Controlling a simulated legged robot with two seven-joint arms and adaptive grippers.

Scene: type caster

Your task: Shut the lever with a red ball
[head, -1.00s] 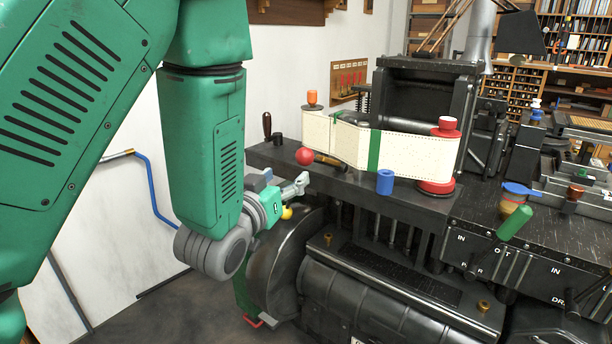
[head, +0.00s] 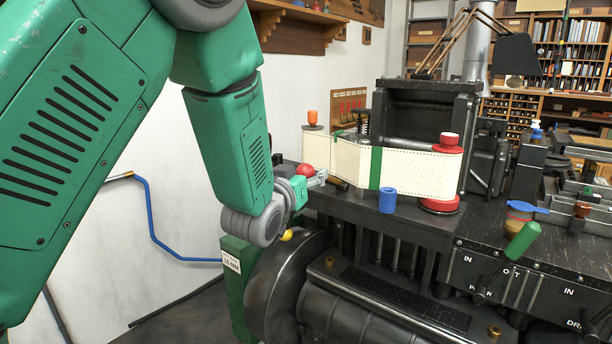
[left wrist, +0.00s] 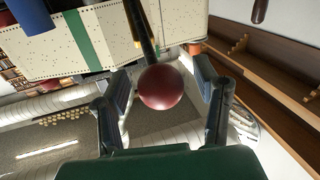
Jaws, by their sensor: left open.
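The red ball (head: 306,170) tops a dark lever at the left end of the black machine, partly hidden by my left gripper (head: 318,179). In the left wrist view, the red ball (left wrist: 160,87) sits between the two open fingers of my left gripper (left wrist: 163,80), with a gap on each side. The lever's dark shaft (left wrist: 141,32) runs from the ball towards the machine. My right gripper is out of view.
A perforated paper strip (head: 415,172) with a green band runs just beyond the ball. A blue cylinder (head: 387,200) and a red spool (head: 439,205) stand on the ledge. A large dark drum (head: 275,290) is below my gripper. The white wall side at left is open.

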